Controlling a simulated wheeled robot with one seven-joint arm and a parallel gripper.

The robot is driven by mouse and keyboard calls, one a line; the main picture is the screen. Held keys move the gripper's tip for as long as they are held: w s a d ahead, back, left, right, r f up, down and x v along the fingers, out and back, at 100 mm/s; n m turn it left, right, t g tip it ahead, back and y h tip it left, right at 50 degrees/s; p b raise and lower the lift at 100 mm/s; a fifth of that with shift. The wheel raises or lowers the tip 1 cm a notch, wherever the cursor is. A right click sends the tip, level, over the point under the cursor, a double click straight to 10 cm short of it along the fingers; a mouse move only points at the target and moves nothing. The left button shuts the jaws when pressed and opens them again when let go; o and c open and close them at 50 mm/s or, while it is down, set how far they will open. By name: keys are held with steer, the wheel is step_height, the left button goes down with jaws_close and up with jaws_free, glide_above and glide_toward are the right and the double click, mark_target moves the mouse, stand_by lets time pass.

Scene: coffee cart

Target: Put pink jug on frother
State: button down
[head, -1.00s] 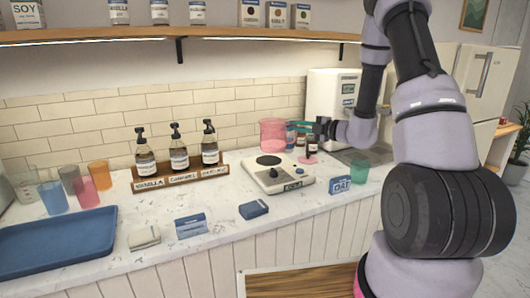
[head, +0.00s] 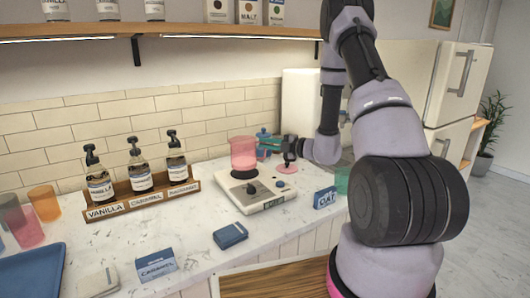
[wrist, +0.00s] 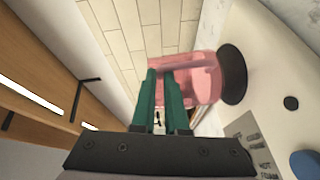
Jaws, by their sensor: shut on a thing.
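The pink jug (head: 244,153) is see-through and looks upright over the dark round pad of the white frother (head: 261,203). My gripper (head: 275,146) has green fingers and is shut on the jug from its right side. In the wrist view the fingers (wrist: 161,80) reach the pink jug (wrist: 203,78), and its base is right by the frother's black pad (wrist: 234,75). I cannot tell whether the base touches the pad. Knobs show on the frother's front.
A syrup rack (head: 134,197) is at left, with a dark blue box (head: 230,235) in front.

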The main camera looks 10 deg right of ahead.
steer(key=shift+f, duration=1.5)
steer(key=c, duration=0.9)
jaws_free()
steer(key=shift+c, duration=0.2)
